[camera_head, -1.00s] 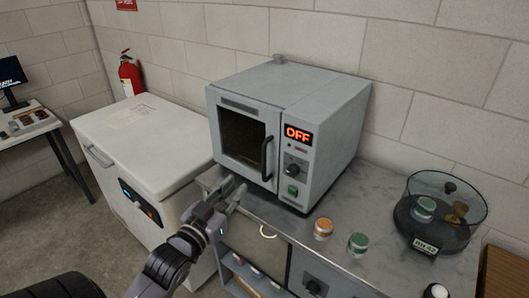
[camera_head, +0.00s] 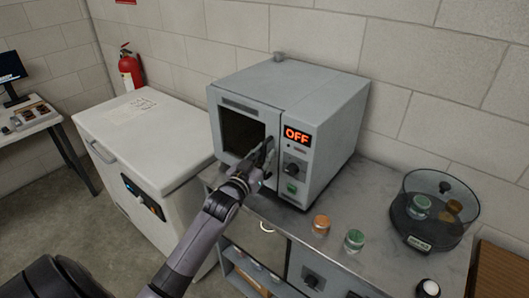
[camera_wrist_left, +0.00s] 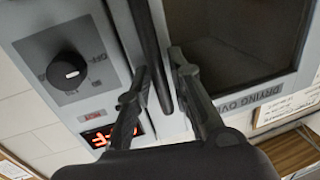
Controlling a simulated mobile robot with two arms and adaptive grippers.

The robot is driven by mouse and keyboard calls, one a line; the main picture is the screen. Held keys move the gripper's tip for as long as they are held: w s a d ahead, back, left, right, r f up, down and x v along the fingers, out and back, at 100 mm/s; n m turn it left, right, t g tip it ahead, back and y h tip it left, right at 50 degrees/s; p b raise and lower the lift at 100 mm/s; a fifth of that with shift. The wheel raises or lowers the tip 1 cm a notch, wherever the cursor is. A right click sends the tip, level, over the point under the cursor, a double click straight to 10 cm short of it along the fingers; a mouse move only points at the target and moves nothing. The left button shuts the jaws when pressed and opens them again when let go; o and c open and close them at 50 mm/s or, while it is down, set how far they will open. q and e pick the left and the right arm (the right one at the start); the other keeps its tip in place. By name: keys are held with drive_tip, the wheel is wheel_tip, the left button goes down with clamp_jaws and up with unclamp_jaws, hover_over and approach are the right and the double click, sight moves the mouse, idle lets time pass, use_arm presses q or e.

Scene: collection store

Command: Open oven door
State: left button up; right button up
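The grey oven (camera_head: 310,110) stands on the counter, its display reading OFF. Its windowed door (camera_head: 243,128) looks shut. My left gripper (camera_head: 264,158) is at the dark door handle, hiding much of it in the head view. In the left wrist view the handle (camera_wrist_left: 150,40) runs between the two fingers of my left gripper (camera_wrist_left: 159,62). The fingers are apart, with a visible gap between the handle and the right-hand finger. A knob (camera_wrist_left: 67,71) and the upside-down display (camera_wrist_left: 110,138) show beside the handle. My right gripper is not in view.
A white chest freezer (camera_head: 145,140) stands left of the oven. On the marble counter (camera_head: 290,215) to the right are an orange-lidded jar (camera_head: 321,224), a green-lidded jar (camera_head: 355,240) and a round glass container (camera_head: 434,210). A fire extinguisher (camera_head: 130,70) hangs behind the freezer.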

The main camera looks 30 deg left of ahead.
use_arm(q)
drive_tip(key=shift+c, duration=0.3)
clamp_jaws()
idle(0.6)
